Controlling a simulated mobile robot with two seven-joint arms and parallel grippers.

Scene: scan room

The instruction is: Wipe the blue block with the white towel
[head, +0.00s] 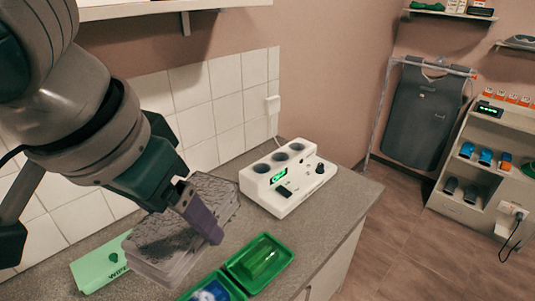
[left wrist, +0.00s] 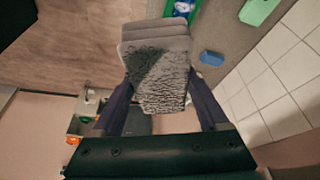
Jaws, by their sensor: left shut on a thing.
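The white towel (head: 180,240) looks like a thick, folded, greyish pad with a dark creased pattern. My left gripper (head: 204,218) is shut on it, with one purple finger showing at its near side. In the left wrist view the towel (left wrist: 160,75) sits between both fingers (left wrist: 163,98). I cannot tell whether it touches the counter. The blue block (left wrist: 211,58) lies on the counter beside the towel, on the wall side and apart from it. In the head view I cannot see the block. My right gripper is in neither view.
A green two-part tray (head: 262,262) holds a green item and a blue-and-white item near the counter's front. A green wipes box (head: 98,268) lies at left. A white device with round wells (head: 288,180) stands behind. The tiled wall (head: 215,95) bounds the counter (head: 345,195).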

